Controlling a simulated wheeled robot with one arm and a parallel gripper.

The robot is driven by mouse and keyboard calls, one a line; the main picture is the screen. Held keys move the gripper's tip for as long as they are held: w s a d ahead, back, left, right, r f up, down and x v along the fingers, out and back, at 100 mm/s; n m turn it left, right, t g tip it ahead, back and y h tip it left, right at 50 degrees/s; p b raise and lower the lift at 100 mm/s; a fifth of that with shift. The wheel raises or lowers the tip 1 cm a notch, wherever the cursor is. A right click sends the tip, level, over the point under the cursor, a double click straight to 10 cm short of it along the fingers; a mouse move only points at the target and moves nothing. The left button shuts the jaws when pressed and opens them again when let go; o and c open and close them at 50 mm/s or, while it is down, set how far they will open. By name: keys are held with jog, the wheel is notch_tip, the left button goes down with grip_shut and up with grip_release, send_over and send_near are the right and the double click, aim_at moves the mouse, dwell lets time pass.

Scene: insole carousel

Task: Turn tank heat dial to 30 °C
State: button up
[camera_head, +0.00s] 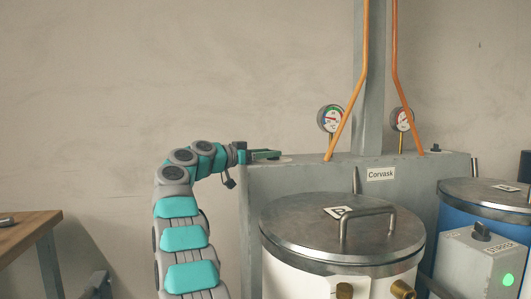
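My gripper (266,155) is at the end of the teal and grey arm, above the top left edge of the grey cabinet (264,205) labelled "Corvask". A white tank (300,278) with a round metal lid (290,224) and a bar handle stands in front of the cabinet, right of my gripper. No dial with a readable temperature scale shows. Two brass-coloured fittings are on the tank's front, cut by the lower frame edge; I cannot tell whether either is the heat dial.
Two round gauges (330,118) stand by orange pipes above the cabinet. At the right are a blue tank (451,240) and a grey "STIRRER" box (459,264) with a black knob (481,231) and green light. A wooden table (30,226) is at left. The wall area above my arm is clear.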

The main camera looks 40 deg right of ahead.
jog(key=o, duration=0.3)
jog(key=shift+s+d, duration=0.15)
jog(key=shift+o, duration=0.5)
jog(key=shift+w+a, duration=0.2)
jog(key=a, duration=0.4)
jog(key=w+a, duration=0.1)
jog(key=a, duration=0.2)
jog(key=shift+w, duration=0.1)
jog(key=shift+a, duration=0.25)
